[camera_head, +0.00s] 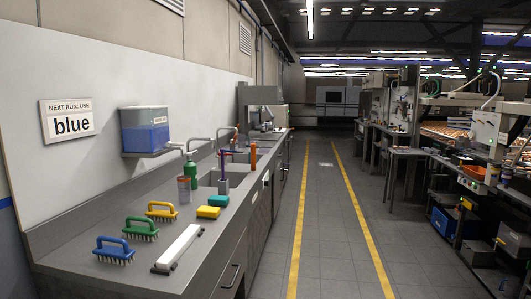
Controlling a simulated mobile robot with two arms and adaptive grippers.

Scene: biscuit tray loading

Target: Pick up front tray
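Neither of my grippers is in view. I cannot make out a front tray for certain. At the right, a workstation holds a flat brownish surface (447,133), too small to tell whether it is a tray. A small orange bin (474,173) sits below it on the same side.
A grey counter (95,254) on the left carries blue (114,250), green (140,228) and yellow (162,211) brushes and a white squeegee (179,247). A "blue" sign (68,120) hangs above. The aisle (325,215) between yellow lines is clear.

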